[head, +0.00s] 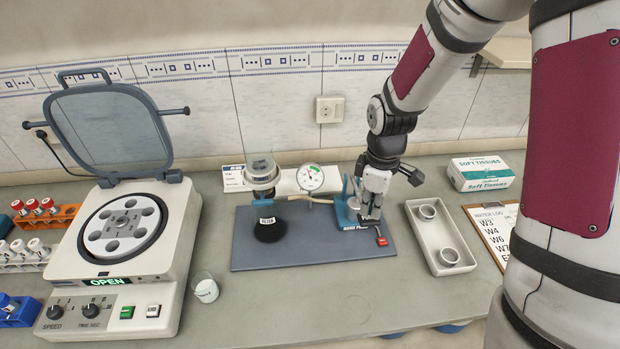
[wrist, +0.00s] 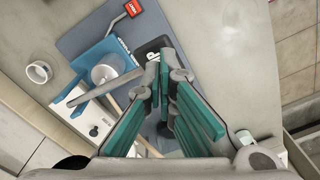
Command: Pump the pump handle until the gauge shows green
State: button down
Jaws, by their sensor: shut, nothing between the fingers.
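The blue hand pump (head: 342,208) stands on the right part of a blue-grey base plate (head: 300,252). My gripper (head: 370,217) points down at the pump and hides part of it. In the wrist view my gripper (wrist: 160,75) has its green-padded fingers together and nothing between them. A grey bar (wrist: 100,88), which looks like the pump handle, runs over the blue body (wrist: 88,75) to the fingertips. I cannot tell whether they touch. The round gauge (head: 310,178) behind the plate has a white face with a green part; its needle is too small to read.
A dark-based filter flask (head: 269,228) stands on the plate's left. A centrifuge (head: 125,235) with raised lid and a small beaker (head: 206,287) are further left. A white tray (head: 436,262), tissue box (head: 481,173) and clipboard (head: 488,218) lie right. The bench front is clear.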

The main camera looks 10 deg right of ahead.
aim_at(369, 217)
jog(key=shift+f+b, duration=0.95)
jog(key=shift+f, duration=2.35)
jog(key=shift+r+p, duration=1.75)
jog(key=shift+r, duration=2.25)
jog(key=shift+r+p, duration=0.5)
jog(key=shift+r, duration=0.8)
jog(key=shift+r+p, duration=0.35)
jog(key=shift+r, duration=0.85)
